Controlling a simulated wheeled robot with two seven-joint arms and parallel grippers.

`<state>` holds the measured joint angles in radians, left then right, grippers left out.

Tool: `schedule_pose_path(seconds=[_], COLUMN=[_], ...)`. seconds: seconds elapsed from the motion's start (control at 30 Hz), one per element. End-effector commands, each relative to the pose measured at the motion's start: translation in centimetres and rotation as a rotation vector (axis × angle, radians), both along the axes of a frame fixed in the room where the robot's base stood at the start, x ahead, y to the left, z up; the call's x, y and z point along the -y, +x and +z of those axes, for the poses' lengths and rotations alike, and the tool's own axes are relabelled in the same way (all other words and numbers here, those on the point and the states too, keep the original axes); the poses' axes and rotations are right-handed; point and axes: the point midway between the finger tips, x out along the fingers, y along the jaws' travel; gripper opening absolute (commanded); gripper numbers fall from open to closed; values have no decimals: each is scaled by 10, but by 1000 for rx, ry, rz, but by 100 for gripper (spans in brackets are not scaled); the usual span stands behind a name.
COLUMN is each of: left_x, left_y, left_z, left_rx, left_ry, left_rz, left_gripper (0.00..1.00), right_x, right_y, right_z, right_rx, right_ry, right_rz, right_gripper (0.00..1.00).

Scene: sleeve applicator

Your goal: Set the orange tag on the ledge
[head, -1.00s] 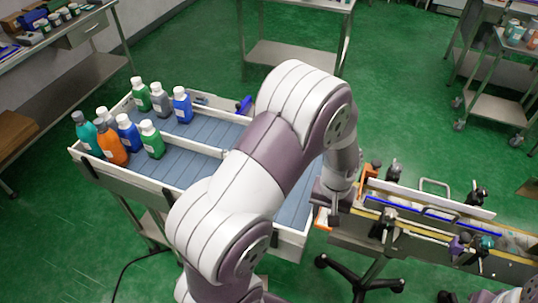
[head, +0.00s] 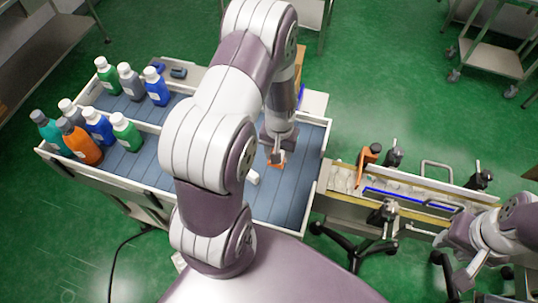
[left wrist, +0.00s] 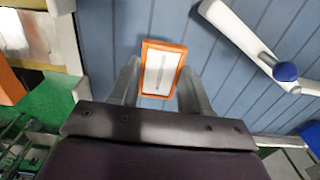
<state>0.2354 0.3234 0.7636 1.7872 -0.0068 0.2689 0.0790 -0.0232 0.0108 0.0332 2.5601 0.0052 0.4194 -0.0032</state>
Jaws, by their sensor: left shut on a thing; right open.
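The orange tag (head: 277,158), an orange frame with a white label, is between the fingers of my left gripper (head: 277,150). The left wrist view shows my left gripper (left wrist: 160,82) shut on the tag (left wrist: 162,68), label facing the camera. Gripper and tag are over the blue slatted tray top; the gap beneath is hard to judge. My right gripper (head: 461,272) is open and empty at the lower right, in front of the conveyor. I cannot tell for certain which surface is the ledge; my left arm hides part of the tray.
The white-walled tray (head: 325,150) holds several bottles (head: 102,124) at its left. A white bar with a blue end (left wrist: 250,45) lies near the tag. The narrow conveyor (head: 410,190) with clamps and an orange bracket (head: 368,155) stands right of the tray.

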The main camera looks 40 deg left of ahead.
Motion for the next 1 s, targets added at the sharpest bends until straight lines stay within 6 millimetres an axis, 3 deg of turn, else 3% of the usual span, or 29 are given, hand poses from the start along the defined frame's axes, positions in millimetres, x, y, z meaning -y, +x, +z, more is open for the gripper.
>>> schedule_pose_path(seconds=[0.2, 0.47, 0.83, 0.87, 0.9, 0.93, 1.0], left_x=[-23, -24, -24, -24, -24, -24, -24], left_y=[-7, -7, -7, -7, -7, -7, -7], left_z=[-14, -53, -60, -59, -59, -58, -58], left_rx=[-2, -2, 0, 1, 1, 1, 1], left_ry=[-1, -1, 0, 0, 0, 0, 0], left_rz=[1, -1, -1, -1, -1, -1, -1], left_gripper=[18, 18, 18, 53, 66, 72, 72], right_x=[0, 0, 0, 0, 0, 0, 0], right_y=[0, 0, 0, 0, 0, 0, 0], right_z=[6, 15, 10, 11, 11, 11, 11], right_rx=[0, 0, 0, 0, 0, 0, 0], right_ry=[0, 0, 0, 0, 0, 0, 0], right_rz=[0, 0, 0, 0, 0, 0, 0], right_gripper=[43, 43, 43, 43, 43, 43, 43])
